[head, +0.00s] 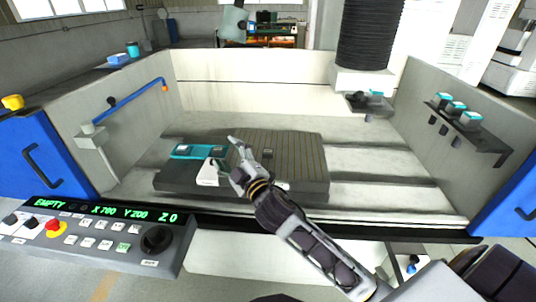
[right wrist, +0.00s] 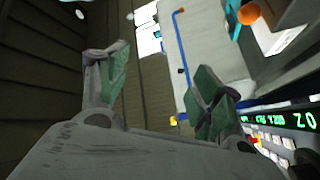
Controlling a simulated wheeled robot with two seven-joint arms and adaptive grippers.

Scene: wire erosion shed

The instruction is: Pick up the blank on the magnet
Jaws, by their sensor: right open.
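The magnet (head: 300,158) is a dark plate with fine parallel stripes on the machine bed. A small grey piece (head: 267,152), which looks like the blank, lies on its left half. My right gripper (head: 235,158) reaches in from the lower right, just left of that piece, over the magnet's left edge. In the right wrist view its two green-padded fingers (right wrist: 158,85) stand wide apart with nothing between them. The striped magnet (right wrist: 40,75) seems to fill the left of that view; I cannot make out the blank there. My left gripper is not in view.
A teal fixture (head: 195,151) and a white block (head: 208,174) sit left of the magnet. A blue pipe (head: 130,97) stands at the left wall. A control panel (head: 90,233) is at front left. A shelf (head: 470,128) with teal-topped pieces lines the right wall.

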